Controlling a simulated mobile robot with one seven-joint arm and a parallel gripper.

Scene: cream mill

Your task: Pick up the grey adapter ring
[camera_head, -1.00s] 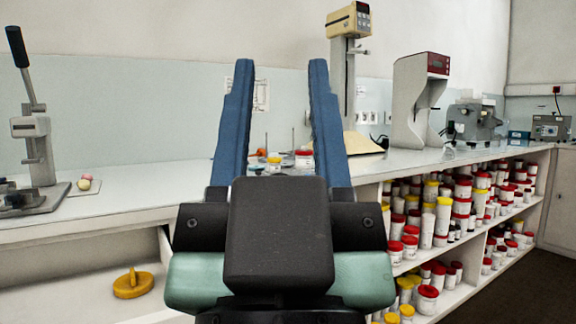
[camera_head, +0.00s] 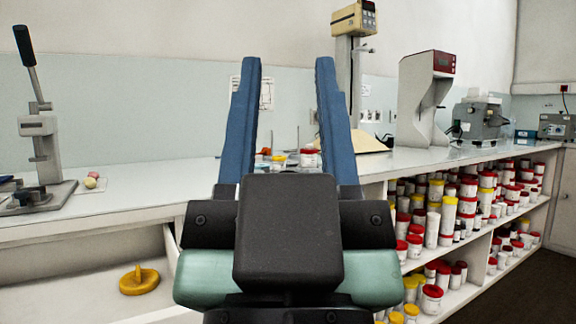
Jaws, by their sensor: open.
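My gripper (camera_head: 288,64) is in the middle of the view, its two long blue fingers pointing up and away over the white bench (camera_head: 130,199). The fingers are wide apart with nothing held between them. I cannot make out a grey adapter ring anywhere in this view. The gripper's dark body and fingers hide part of the bench behind them, where a few small jars and thin upright rods partly show.
A yellow knobbed disc (camera_head: 139,281) lies on the lower shelf. A jar with a red lid (camera_head: 310,158) stands behind the fingers. Shelves of jars (camera_head: 447,222) fill the right.

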